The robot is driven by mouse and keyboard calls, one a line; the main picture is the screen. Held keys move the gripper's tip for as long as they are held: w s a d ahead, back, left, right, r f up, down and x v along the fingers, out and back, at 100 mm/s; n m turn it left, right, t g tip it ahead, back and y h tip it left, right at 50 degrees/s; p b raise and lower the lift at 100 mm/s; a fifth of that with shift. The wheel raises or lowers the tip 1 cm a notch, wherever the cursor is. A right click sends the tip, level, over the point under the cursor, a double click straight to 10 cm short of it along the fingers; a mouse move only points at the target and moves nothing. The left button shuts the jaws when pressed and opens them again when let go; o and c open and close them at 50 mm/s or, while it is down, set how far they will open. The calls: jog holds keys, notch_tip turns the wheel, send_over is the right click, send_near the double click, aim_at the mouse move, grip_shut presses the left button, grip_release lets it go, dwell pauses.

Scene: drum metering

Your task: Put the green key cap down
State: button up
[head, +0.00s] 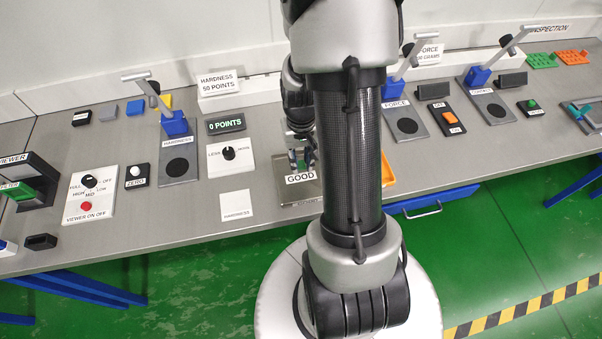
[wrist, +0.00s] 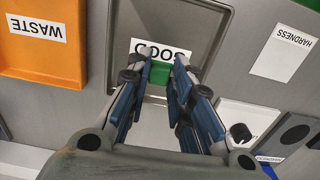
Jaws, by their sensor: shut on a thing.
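My gripper (wrist: 161,72) is shut on the green key cap (wrist: 158,83), which shows between the fingertips in the wrist view. In that view the cap is over the grey tray (wrist: 190,18) labelled GOOD, next to the label. I cannot tell whether the cap touches the tray. In the head view my gripper (head: 301,158) is above the GOOD tray (head: 297,212), at its far side.
The orange WASTE tray (wrist: 40,72) lies beside the GOOD tray, mostly behind my arm in the head view (head: 388,180). A white HARDNESS card (head: 236,206) and the knob panel (head: 230,158) lie to the left. A hardness tester (head: 178,165) stands farther left.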

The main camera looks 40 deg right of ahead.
aim_at(301, 177)
jog(key=shift+f+b, duration=0.7)
jog(key=shift+f, duration=2)
jog(key=shift+f, duration=0.15)
jog(key=o, duration=0.7)
jog(key=shift+o, duration=0.2)
